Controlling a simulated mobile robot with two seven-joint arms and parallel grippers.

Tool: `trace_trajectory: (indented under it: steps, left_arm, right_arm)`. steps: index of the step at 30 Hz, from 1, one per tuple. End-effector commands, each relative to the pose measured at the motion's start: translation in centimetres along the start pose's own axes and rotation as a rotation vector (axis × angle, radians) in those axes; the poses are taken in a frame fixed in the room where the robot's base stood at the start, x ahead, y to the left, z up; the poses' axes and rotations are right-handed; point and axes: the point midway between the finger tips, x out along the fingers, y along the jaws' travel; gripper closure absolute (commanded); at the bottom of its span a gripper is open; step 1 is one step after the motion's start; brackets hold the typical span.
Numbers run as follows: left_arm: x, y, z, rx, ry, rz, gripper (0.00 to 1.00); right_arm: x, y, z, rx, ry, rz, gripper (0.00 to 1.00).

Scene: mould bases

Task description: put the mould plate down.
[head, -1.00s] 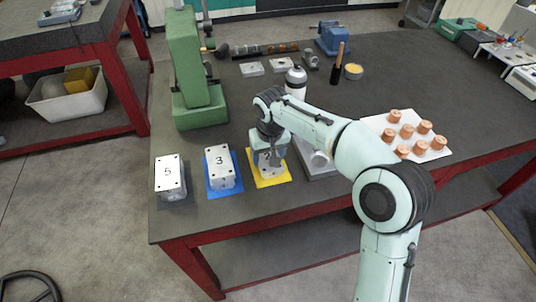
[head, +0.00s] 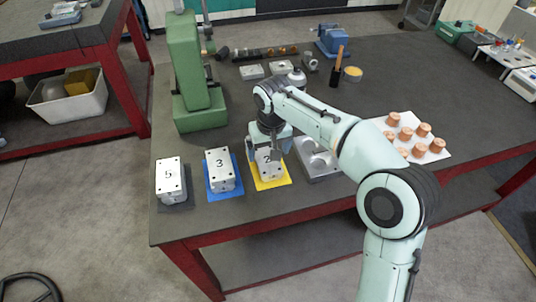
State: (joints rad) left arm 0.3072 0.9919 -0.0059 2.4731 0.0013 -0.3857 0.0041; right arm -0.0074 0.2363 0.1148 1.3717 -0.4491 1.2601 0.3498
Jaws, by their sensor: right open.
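The mould plate marked 2 (head: 267,166) sits on the yellow mat (head: 271,184), on top of a block. My right gripper (head: 270,150) is just above and behind it, open; it partly hides the plate's far edge. Whether the fingers still touch the plate is hard to tell. The block marked 3 (head: 220,168) stands on a blue mat (head: 212,195). The block marked 5 (head: 170,176) stands on a dark mat (head: 176,207). My left gripper is out of view.
A grey metal base (head: 318,163) with a round recess lies right of the yellow mat. Copper pieces stand on a white sheet (head: 436,152) farther right. A green press (head: 190,65) rises behind the blocks. The table's front edge is close.

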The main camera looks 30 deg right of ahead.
Motion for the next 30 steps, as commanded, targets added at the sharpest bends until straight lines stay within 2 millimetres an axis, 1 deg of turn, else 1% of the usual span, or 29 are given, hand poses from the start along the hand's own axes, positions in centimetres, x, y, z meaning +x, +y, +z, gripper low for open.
trace_trajectory:
  steps: [1, 6, 9, 12, 17, 30]
  left_arm:
    - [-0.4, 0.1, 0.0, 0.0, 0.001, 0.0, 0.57]
    - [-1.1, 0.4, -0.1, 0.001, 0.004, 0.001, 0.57]
    - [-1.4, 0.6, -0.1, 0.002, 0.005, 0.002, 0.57]
    - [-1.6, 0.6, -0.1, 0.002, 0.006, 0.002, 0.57]
    - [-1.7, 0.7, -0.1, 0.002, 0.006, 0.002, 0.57]
    - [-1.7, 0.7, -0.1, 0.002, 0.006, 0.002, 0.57]
  right_arm:
    - [-1.6, -0.1, -0.1, -0.001, 0.006, -0.002, 0.07]
    - [-5.1, -0.1, -0.1, -0.002, 0.003, -0.002, 0.07]
    - [-6.6, -0.1, -0.1, -0.001, 0.002, -0.001, 0.07]
    - [-7.5, 0.0, -0.1, -0.001, 0.001, -0.001, 0.07]
    - [-8.1, 0.0, 0.0, -0.002, 0.0, -0.001, 0.07]
    - [-8.0, 0.0, 0.0, -0.001, 0.0, 0.0, 0.07]
